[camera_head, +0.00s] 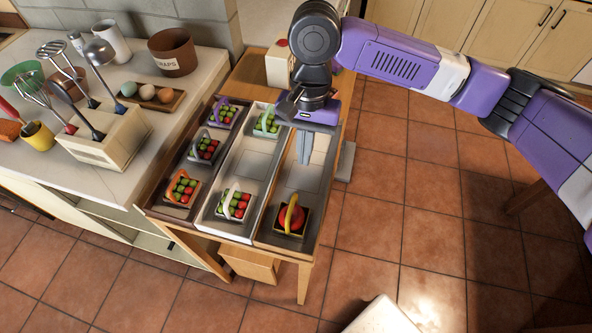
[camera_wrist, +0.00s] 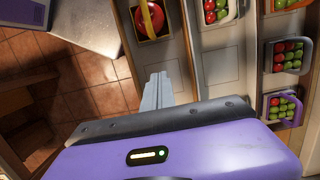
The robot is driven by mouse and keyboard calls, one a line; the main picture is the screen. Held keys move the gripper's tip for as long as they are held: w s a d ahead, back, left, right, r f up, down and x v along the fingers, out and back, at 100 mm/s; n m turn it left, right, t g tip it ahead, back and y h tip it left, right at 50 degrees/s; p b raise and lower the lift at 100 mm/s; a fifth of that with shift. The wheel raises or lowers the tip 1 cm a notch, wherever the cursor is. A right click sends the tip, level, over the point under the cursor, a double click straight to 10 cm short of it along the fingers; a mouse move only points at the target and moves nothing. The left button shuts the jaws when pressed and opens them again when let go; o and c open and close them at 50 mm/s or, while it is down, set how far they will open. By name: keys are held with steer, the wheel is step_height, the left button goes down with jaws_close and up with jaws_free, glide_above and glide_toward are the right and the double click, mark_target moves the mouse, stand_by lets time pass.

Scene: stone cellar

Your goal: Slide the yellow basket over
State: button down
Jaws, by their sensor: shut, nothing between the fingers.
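The yellow basket (camera_head: 289,215) stands at the near end of the right-hand lane of the three-lane tray and holds a large red round item. It also shows at the top of the wrist view (camera_wrist: 154,39). My gripper (camera_head: 304,160) is shut and empty, pointing down over the same lane, farther back than the basket and apart from it. Its closed fingers also show in the wrist view (camera_wrist: 158,88). The lane floor between the fingers and the basket is bare.
The middle lane holds a green basket (camera_head: 258,127) and a white-handled basket (camera_head: 222,208). The left lane holds purple, grey and orange (camera_head: 174,197) baskets. A counter with a utensil holder (camera_head: 100,150) stands left. A white box (camera_head: 279,70) sits behind the tray.

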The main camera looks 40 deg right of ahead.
mark_target(291, 211)
steer(key=s+a, duration=0.2)
steer(key=a, duration=0.1)
steer(key=s+a+p, duration=0.1)
steer(key=s+a, duration=0.1)
steer(key=a, duration=0.1)
steer(key=s+a+p, duration=0.1)
steer(key=s+a, duration=0.1)
steer(key=a, duration=0.1)
steer(key=shift+s+r, duration=0.15)
steer(key=shift+s, duration=0.05)
steer(key=shift+s+f+p, duration=0.1)
steer(key=shift+f+p, duration=0.2)
steer(key=shift+f, duration=0.65)
steer(key=shift+f, duration=0.1)
